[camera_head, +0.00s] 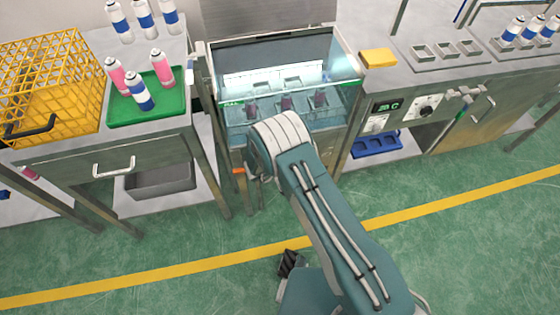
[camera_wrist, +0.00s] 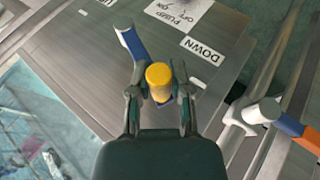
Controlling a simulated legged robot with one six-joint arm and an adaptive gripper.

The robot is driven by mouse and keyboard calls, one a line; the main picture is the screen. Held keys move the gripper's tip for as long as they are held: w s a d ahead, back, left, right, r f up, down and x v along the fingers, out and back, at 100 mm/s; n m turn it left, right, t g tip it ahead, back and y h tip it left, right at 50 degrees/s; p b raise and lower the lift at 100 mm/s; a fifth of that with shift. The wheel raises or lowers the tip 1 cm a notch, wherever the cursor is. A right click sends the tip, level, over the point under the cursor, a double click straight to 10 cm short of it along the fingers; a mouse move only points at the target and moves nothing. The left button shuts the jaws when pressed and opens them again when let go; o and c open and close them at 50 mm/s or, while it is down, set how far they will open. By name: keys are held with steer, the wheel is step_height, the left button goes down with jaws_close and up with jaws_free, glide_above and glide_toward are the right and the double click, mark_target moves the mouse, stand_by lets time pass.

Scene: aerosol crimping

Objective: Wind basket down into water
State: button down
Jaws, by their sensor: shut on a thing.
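The water tank (camera_head: 342,70) stands in the middle of the head view, with clear sides and a FULL mark at its level line. A pale basket-like rack (camera_head: 240,84) with square openings shows inside, and dark pinkish cans (camera_head: 286,103) show below it through the front; I cannot tell exactly how deep they sit. In the wrist view, my gripper (camera_wrist: 160,88) is shut around a yellow knob (camera_wrist: 159,75). A blue and white crank arm (camera_wrist: 131,43) runs beside it, near a DOWN label (camera_wrist: 202,51) on a grey panel. In the head view my arm hides the gripper and the crank.
A left table carries a yellow wire crate (camera_head: 75,60) and a green tray (camera_head: 178,104) with cans. A right bench holds a yellow block (camera_head: 378,57), more cans and a control panel (camera_head: 395,106). A handle with orange and blue parts (camera_wrist: 285,122) is right of my gripper.

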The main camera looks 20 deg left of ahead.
steer(key=shift+s+a+f+t+h, duration=0.1)
steer(key=shift+a+f+t+h, duration=0.05)
steer(key=shift+f+t+h, duration=0.25)
steer(key=shift+s+a+f+n+t+h, duration=0.1)
steer(key=shift+a+f+n+t+h, duration=0.2)
steer(key=shift+f, duration=0.35)
steer(key=shift+s+a+f+n+t+h, duration=0.1)
steer(key=shift+f+t+h, duration=0.25)
steer(key=shift+f, duration=0.25)
steer(key=shift+a+f+n+t+h, duration=0.1)
steer(key=shift+f+n+t+h, duration=0.2)
steer(key=shift+f, duration=0.35)
steer(key=c, duration=0.5)
jaws_free()
steer(key=shift+f, duration=0.15)
steer(key=shift+c, duration=0.2)
steer(key=v, duration=1.2)
steer(key=shift+a, duration=0.2)
